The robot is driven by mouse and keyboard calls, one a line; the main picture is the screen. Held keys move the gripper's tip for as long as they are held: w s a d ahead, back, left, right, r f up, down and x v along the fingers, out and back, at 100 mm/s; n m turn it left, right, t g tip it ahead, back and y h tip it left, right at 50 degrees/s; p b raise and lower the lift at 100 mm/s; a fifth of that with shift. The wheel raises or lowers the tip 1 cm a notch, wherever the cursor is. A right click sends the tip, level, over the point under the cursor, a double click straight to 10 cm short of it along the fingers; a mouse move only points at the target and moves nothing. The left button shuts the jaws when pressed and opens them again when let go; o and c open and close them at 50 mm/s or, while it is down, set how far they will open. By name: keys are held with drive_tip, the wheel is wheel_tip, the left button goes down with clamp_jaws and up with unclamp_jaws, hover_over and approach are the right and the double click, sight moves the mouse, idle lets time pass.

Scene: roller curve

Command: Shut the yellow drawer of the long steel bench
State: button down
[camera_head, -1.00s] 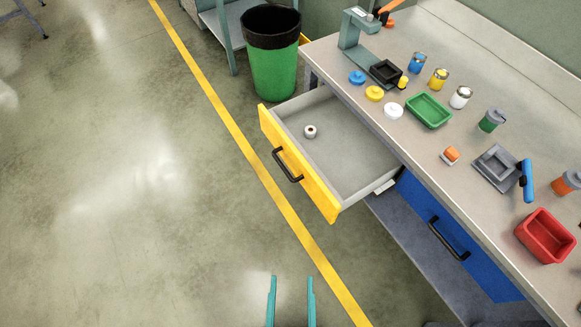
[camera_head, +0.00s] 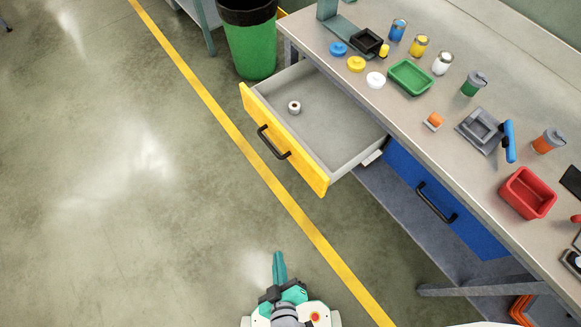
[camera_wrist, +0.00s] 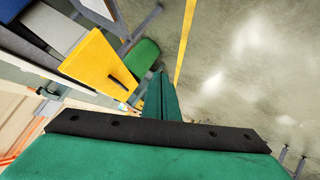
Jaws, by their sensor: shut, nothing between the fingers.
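The yellow drawer (camera_head: 288,140) of the long steel bench (camera_head: 440,128) stands pulled out, its black handle (camera_head: 273,142) facing the floor area on the left. A small white roll (camera_head: 294,107) lies inside it. My gripper (camera_head: 279,266) is shut and empty over the floor, below and apart from the drawer front. In the wrist view the fingers (camera_wrist: 160,95) are together, and the yellow drawer front (camera_wrist: 98,70) shows to their left, with no contact.
A blue drawer (camera_head: 440,205) right of the yellow one is closed. A green bin (camera_head: 250,45) stands beyond the open drawer. Jars, lids, a green tray (camera_head: 411,77) and a red tray (camera_head: 527,193) stand on the bench top.

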drive_tip(key=w+f+n+g+h, duration=0.2)
drive_tip(key=w+f+n, duration=0.3)
drive_tip(key=f, duration=0.6)
drive_tip(key=n+h, duration=1.2)
drive_tip(key=h, duration=0.2)
approach(301, 166)
drive_tip(key=x, duration=0.6)
drive_tip(key=shift+w+d, duration=0.1)
drive_tip(key=shift+d, duration=0.05)
